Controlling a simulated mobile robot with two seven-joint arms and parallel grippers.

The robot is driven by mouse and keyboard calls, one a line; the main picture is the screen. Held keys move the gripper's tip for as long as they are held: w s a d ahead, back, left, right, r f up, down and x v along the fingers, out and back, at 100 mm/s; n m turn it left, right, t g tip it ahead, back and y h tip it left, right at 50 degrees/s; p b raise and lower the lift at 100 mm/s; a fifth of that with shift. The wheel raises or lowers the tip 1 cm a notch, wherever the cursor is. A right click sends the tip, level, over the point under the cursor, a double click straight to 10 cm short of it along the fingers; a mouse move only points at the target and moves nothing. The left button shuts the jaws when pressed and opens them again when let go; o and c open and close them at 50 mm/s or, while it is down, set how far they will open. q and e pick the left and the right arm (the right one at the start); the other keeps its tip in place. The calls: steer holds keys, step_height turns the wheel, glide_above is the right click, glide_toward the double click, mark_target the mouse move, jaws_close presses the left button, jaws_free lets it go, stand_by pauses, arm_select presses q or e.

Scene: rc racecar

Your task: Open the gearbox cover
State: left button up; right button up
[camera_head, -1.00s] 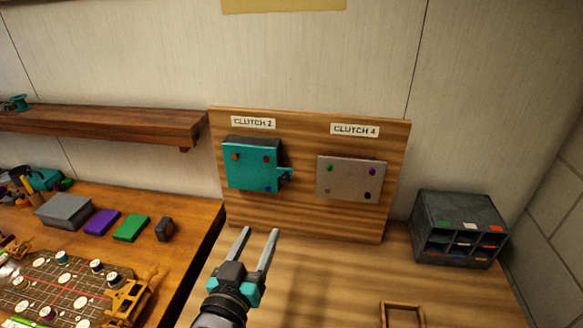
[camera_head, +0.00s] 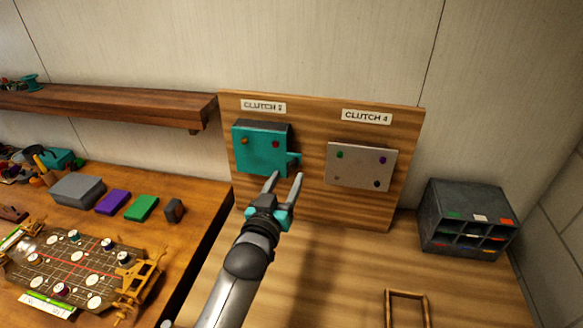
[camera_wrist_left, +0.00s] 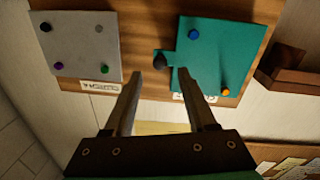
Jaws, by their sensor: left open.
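The teal gearbox cover (camera_head: 258,152) is on the upright wooden board under the CLUTCH 2 label. It looks shut. A small teal tab sticks out at its right edge; in the left wrist view the cover (camera_wrist_left: 225,50) shows this tab with a dark knob (camera_wrist_left: 161,61). My left gripper (camera_head: 285,178) is open and empty, just below and in front of the tab. In the left wrist view the knob appears between the tips of the gripper (camera_wrist_left: 160,74), but I cannot tell whether they touch. My right gripper is not in view.
A grey plate (camera_head: 360,166) with coloured studs is on the board (camera_head: 310,195) under CLUTCH 4. A dark compartment box (camera_head: 466,218) stands at right. A small wooden frame (camera_head: 407,296) lies in front. Coloured boxes and a circuit-like board (camera_head: 80,268) cover the left table.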

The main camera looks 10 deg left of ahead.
mark_target(292, 167)
arm_select(q)
steer(key=shift+w+d, duration=0.15)
steer(key=shift+w, duration=2.25)
jaws_close()
